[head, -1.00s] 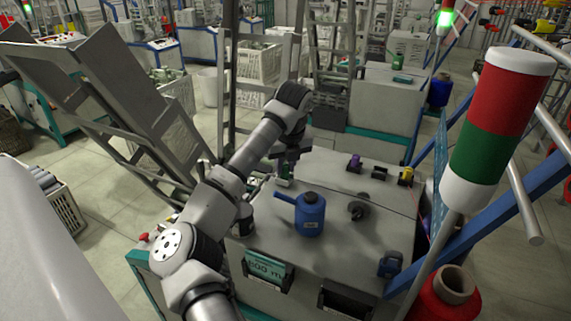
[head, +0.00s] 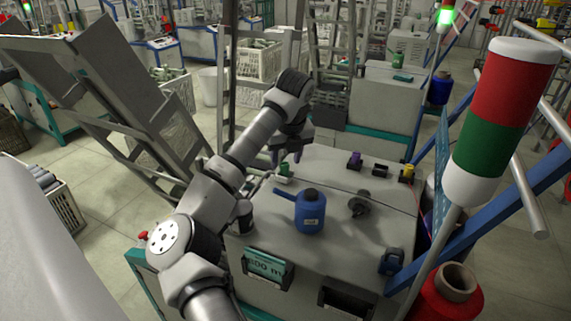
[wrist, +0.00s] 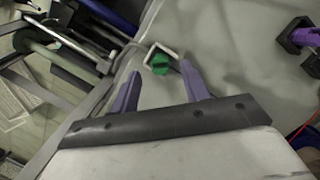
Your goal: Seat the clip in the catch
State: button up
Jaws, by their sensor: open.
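A small green piece, which looks like the clip (wrist: 160,64), sits at a pale angled bracket (wrist: 150,48) near the machine top's edge. It also shows in the head view (head: 285,169). My gripper (wrist: 161,73) is open, its two purple fingers apart and nothing held between them. The green piece appears just beyond the fingertips, between their lines; I see no contact. In the head view my gripper (head: 285,159) hangs just above it. A black holder (head: 380,170), which looks like an empty catch, stands between a purple-topped one (head: 354,160) and a yellow-topped one (head: 407,173).
A blue can with a spout (head: 310,212) stands on the machine top, with a dark round fitting (head: 359,204) to its right. A dark blue piece (head: 391,261) sits at the front right. A red-green signal lamp (head: 503,110) rises at the right.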

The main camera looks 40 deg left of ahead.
jog(key=b+v, duration=0.2)
jog(key=v, duration=0.9)
jog(key=shift+r+b, duration=0.3)
jog(key=shift+r, duration=0.05)
